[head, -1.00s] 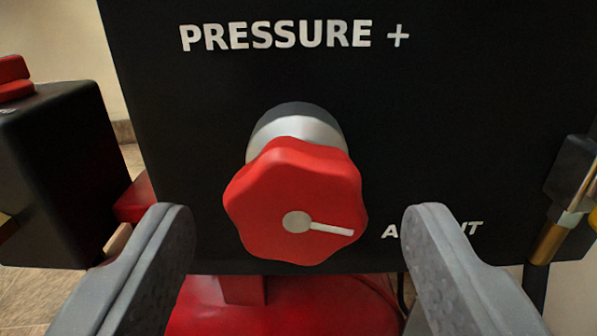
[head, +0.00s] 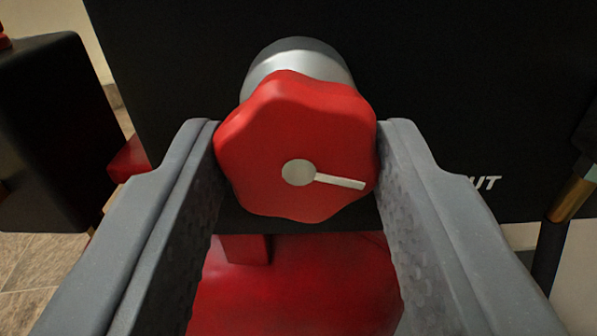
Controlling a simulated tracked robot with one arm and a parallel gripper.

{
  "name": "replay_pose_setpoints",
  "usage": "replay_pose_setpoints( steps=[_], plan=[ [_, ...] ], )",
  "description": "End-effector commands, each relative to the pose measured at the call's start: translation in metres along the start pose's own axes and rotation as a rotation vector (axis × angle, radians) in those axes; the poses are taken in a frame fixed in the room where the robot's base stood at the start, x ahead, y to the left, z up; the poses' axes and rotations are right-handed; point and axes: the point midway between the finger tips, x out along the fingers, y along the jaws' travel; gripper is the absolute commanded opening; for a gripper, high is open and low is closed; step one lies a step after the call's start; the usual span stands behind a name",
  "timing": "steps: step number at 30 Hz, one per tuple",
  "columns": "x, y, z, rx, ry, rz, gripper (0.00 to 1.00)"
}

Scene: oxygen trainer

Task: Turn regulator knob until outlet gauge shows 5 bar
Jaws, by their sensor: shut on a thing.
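The red lobed regulator knob (head: 290,125) sits on a silver collar (head: 297,60) in the middle of the head view. Its white pointer (head: 340,181) points right and slightly down. My gripper (head: 297,140) is shut on the knob, with one grey finger against its left side and the other against its right side. The outlet gauge is not in view.
The knob stands out from a black panel (head: 440,70), with the end of a white label at its lower right. A black box (head: 50,130) is at the left. A brass fitting (head: 572,198) with a dark hose is at the right. A red rounded body (head: 295,285) lies below.

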Motion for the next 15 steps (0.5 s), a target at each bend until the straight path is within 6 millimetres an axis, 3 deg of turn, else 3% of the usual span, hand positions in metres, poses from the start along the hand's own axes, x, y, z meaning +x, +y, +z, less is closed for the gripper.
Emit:
replay_pose_setpoints(
  steps=[15],
  plan=[
    [-0.0004, 0.0004, 0.0025, 0.340, -0.003, 0.000, 0.16]
  ],
)
